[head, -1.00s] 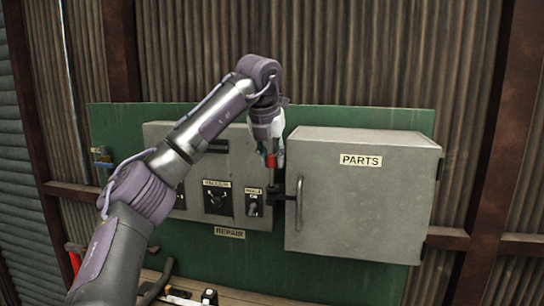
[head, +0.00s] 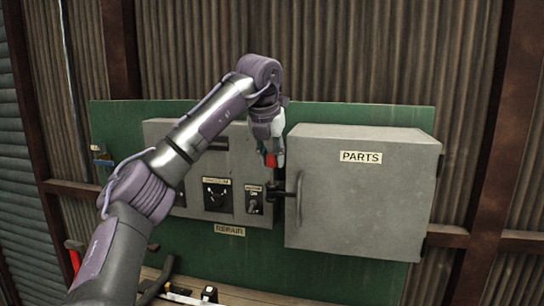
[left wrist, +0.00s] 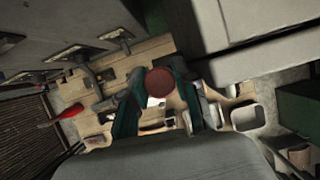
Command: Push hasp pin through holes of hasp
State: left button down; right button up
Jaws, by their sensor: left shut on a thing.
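The hasp pin (head: 270,161) has a red top and shows just below my left gripper (head: 271,152). My left gripper points down and is shut on the pin. In the left wrist view the pin's round red cap (left wrist: 161,81) sits between the two dark teal fingers (left wrist: 158,100). The dark hasp (head: 284,191) is at the left edge of the grey PARTS cabinet (head: 365,195), just below and right of the pin. I cannot tell whether the pin's tip is in the holes. My right gripper is out of view.
A grey control panel (head: 191,200) with switches stands left of the cabinet on a green board (head: 340,118). The cabinet's door handle (head: 300,200) is close to the hasp. A wooden bench (head: 225,292) with several tools lies below.

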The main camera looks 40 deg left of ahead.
aim_at(271, 184)
pick_arm(q)
jog(key=shift+f+b, duration=0.45)
jog(key=shift+f, duration=0.25)
jog(key=shift+s+f+b, duration=0.1)
jog(key=shift+f+b, duration=1.1)
jog(key=shift+f, duration=0.6)
dwell(1.4)
jog(key=c, duration=1.1)
grip_release()
jog(key=shift+r, duration=0.1)
jog(key=o, duration=0.4)
jog(key=shift+a, duration=0.1)
jog(key=shift+o, duration=0.5)
jog(key=shift+a, duration=0.25)
jog(key=shift+d+r, duration=0.1)
jog(key=shift+d, duration=0.1)
